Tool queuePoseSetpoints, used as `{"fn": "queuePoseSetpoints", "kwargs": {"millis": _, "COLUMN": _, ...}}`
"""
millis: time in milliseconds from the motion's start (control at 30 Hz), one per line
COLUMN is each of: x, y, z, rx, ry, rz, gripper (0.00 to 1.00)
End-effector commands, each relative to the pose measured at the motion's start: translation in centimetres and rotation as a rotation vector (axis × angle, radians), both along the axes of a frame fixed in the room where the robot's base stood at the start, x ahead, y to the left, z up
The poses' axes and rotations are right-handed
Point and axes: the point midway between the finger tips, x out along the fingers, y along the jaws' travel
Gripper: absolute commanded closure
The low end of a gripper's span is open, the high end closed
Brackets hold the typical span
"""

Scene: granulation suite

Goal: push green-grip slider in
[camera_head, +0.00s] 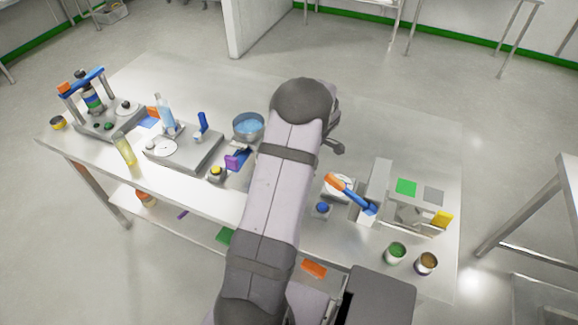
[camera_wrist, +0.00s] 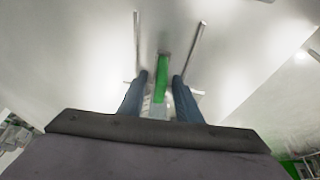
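The green grip (camera_wrist: 161,80) shows in the wrist view as an upright green bar with a greyish end at its top. It lies between two thin metal rails, a left rail (camera_wrist: 137,42) and a right rail (camera_wrist: 196,50). My gripper (camera_wrist: 160,76) has its two blue-grey fingers apart, one on each side of the green grip, with a gap visible on both sides. Whether the fingers are level with the grip or above it is hard to tell. The lower end of the grip is partly hidden. In the head view my arm hides the gripper, and I cannot make out the slider.
The steel table (camera_head: 130,75) holds a grey plate device (camera_head: 190,152), a bowl with blue contents (camera_head: 248,126) and a purple block (camera_head: 238,158). At right are an orange-and-blue lever (camera_head: 350,192), a green square (camera_head: 406,187) and two jars. The table's far middle is mostly clear.

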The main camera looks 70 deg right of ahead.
Motion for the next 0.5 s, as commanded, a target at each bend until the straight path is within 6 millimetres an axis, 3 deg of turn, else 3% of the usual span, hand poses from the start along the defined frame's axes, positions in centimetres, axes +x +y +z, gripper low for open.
{"fn": "queuePoseSetpoints", "kwargs": {"millis": 100, "x": 0.0, "y": 0.0, "z": 0.0, "rx": 0.000, "ry": 0.000, "rz": 0.000, "gripper": 0.69}}
{"fn": "queuePoseSetpoints", "kwargs": {"millis": 233, "x": 0.0, "y": 0.0, "z": 0.0, "rx": 0.000, "ry": 0.000, "rz": 0.000, "gripper": 1.00}}
{"fn": "queuePoseSetpoints", "kwargs": {"millis": 400, "x": 0.1, "y": 0.0, "z": 0.0, "rx": 0.000, "ry": 0.000, "rz": 0.001, "gripper": 1.00}}
{"fn": "queuePoseSetpoints", "kwargs": {"millis": 500, "x": 1.1, "y": 0.0, "z": -0.2, "rx": -0.002, "ry": 0.000, "rz": 0.005, "gripper": 1.00}}
